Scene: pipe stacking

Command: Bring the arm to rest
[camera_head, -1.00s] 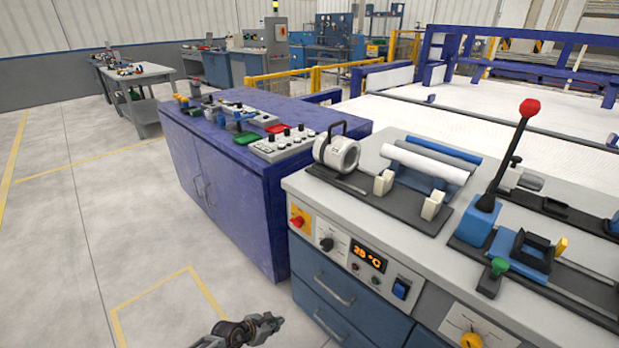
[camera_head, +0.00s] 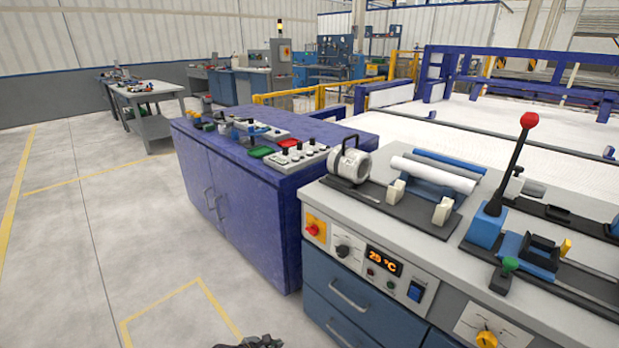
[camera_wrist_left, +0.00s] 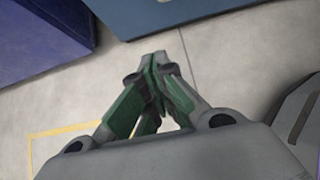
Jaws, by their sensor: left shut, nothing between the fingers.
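My left gripper (camera_wrist_left: 160,62) is shut and empty in the left wrist view, its fingertips together above bare floor. In the head view only a small dark part of my left gripper (camera_head: 262,342) shows at the bottom edge, in front of the blue drawers and apart from the workbench. A white pipe (camera_head: 433,174) lies across a blue cradle on the workbench (camera_head: 335,200). A blue pipe (camera_head: 450,161) lies behind it. My right gripper is not in view.
A purple cabinet (camera_head: 245,215) with control panels on top stands left of the workbench. A lever with a red knob (camera_head: 529,120) rises at the right. The floor (camera_head: 90,260) at the left is open, with yellow lines. A grey table (camera_head: 147,97) stands far back.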

